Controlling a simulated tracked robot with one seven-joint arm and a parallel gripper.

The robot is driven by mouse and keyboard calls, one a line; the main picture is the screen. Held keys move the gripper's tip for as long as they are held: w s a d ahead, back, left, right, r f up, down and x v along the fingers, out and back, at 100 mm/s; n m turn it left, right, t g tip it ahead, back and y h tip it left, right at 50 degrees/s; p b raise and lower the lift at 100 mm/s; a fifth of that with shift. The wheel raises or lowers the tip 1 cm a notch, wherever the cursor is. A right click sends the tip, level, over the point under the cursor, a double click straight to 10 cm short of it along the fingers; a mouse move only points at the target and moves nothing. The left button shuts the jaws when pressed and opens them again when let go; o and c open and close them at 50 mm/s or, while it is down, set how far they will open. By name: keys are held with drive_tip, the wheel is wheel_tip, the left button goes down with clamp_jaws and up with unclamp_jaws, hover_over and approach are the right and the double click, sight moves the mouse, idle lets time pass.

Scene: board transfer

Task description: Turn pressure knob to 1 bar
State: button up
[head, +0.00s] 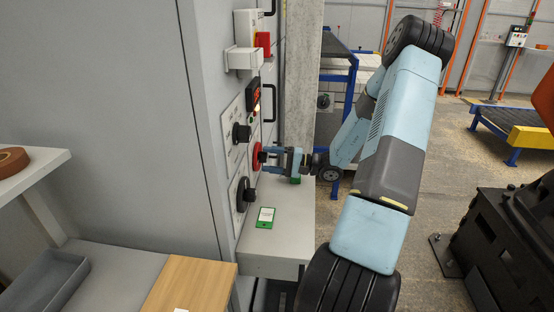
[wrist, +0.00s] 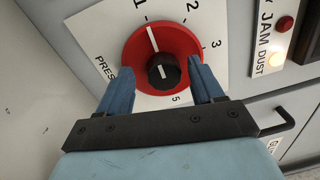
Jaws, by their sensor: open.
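The pressure knob is a red disc with a black centre on a white dial plate, seen in the wrist view (wrist: 138,52) and on the cabinet front in the head view (head: 257,156). The plate shows the marks 1, 2, 3 and 5 and part of a "PRES" label. The white line on the red disc points up and slightly left, at about the 1 mark. My gripper (wrist: 160,78) is open, with one blue finger on each side of the knob's lower half. I cannot tell whether the fingers touch it. My gripper faces the knob in the head view (head: 268,156).
Black knobs sit above (head: 241,133) and below (head: 247,194) the red one on the grey cabinet (head: 140,120). A grey shelf (head: 290,235) below carries a green card-like device (head: 265,217). Lamps beside a "JAM DUST" label (wrist: 284,24) are right of the dial.

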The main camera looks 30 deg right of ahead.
drive_tip(key=shift+d, duration=0.1)
drive_tip(key=v, duration=1.3)
drive_tip(key=shift+s+d, duration=0.15)
drive_tip(key=shift+d, duration=0.1)
drive_tip(key=shift+f, duration=0.1)
